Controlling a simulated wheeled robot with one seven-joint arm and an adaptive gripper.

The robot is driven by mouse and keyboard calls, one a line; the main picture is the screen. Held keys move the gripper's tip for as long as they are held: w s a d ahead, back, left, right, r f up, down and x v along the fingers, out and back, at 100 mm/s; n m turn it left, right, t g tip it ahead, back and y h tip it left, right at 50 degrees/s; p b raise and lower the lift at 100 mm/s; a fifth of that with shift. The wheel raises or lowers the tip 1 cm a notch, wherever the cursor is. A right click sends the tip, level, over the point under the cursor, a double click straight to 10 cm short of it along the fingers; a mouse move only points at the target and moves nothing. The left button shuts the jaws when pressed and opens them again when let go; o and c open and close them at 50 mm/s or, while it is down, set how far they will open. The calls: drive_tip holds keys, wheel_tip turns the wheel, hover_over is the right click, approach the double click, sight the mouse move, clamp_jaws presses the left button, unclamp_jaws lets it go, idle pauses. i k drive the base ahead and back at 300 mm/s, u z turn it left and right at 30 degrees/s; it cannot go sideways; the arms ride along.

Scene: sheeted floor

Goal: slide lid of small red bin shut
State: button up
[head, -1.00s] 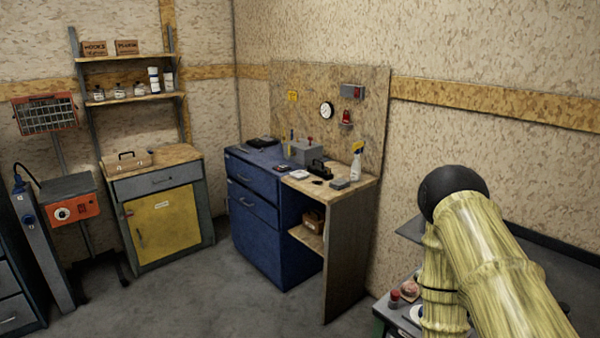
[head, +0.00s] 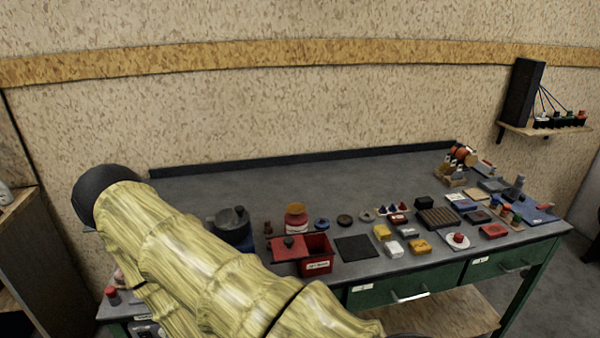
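A small red bin (head: 318,264) with a pale label on its front stands near the front edge of the workbench, in the middle of the head view. Its red lid (head: 287,248), with a dark knob, sits to the left of the bin's opening, so the dark inside of the bin shows. My arm, in a yellow-green sleeve, crosses the lower left of the view in front of the bench. The arm hides part of the bench left of the bin. My gripper is not in view.
The grey workbench (head: 300,186) has green drawers (head: 390,290). Beside the bin are a dark pot (head: 233,228), a red-and-orange container (head: 296,217) and a black square mat (head: 357,248). Several small boxes and parts crowd the right side. The bench's back middle is clear.

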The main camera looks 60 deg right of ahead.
sight(291, 246)
drive_tip(key=z, duration=0.1)
drive_tip(key=k, duration=0.25)
drive_tip(key=z, duration=1.4)
